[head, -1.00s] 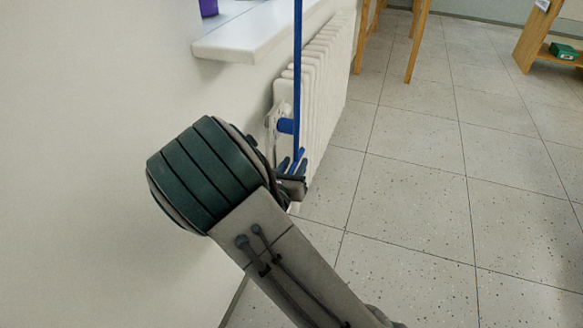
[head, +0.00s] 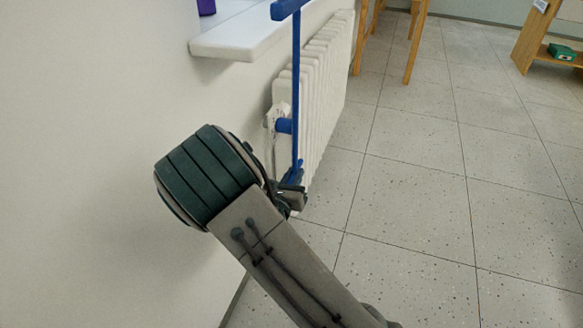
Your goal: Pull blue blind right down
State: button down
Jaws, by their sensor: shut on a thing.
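The blue blind shows at the top edge of the view as a short blue bar (head: 287,9), the rest of it out of frame. A thin blue pull rod or cord (head: 296,80) hangs straight down from it, in front of the radiator. My gripper (head: 293,180) is low beside the radiator, at the bottom end of this pull. It is shut on the blue handle there, partly hidden by my wrist and arm.
A white radiator (head: 318,85) with a blue valve knob (head: 285,126) stands close behind the pull. A white windowsill (head: 240,38) juts out above, with a purple object (head: 206,7) on it. Wooden legs (head: 414,45) stand farther back. The tiled floor (head: 450,200) to the right is clear.

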jog(key=shift+a+f, duration=0.2)
jog(key=shift+f, duration=0.35)
jog(key=shift+s, duration=0.1)
jog(key=c, duration=1.4)
grip_release()
jog(key=shift+f, duration=0.1)
jog(key=shift+s+a+r, duration=0.15)
jog(key=shift+s+r, duration=0.05)
jog(key=shift+s, duration=0.25)
jog(key=p+v, duration=0.3)
jog(key=v, duration=0.9)
jog(key=shift+s+p, duration=0.3)
jog(key=shift+s, duration=0.05)
jog(key=shift+a, duration=0.1)
